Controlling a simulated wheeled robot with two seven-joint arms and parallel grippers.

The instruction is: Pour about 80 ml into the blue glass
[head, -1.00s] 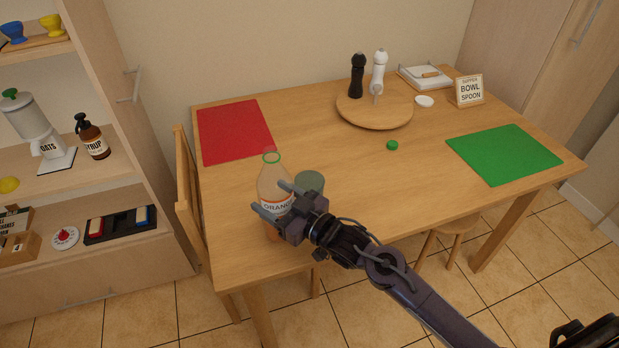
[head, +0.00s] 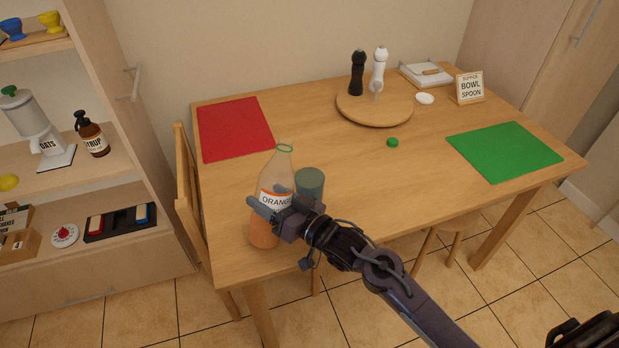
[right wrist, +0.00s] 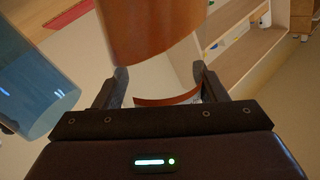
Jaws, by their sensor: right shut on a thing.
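The clear orange bottle (head: 276,180) has a label, a green ring at its open neck and orange juice in its lower part. The blue glass (head: 309,184) stands upright just right of the bottle, partly hidden behind my gripper. In the right wrist view the glass (right wrist: 35,85) is at the left and the bottle's juice (right wrist: 150,28) at the top centre. My left gripper is out of view.
A green cap (head: 392,142) lies mid-table. A red mat (head: 235,128) is at the back left, a green mat (head: 504,152) at the right. A round board (head: 374,110) with two mills and a sign (head: 470,87) stand behind. The table's middle is mostly clear.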

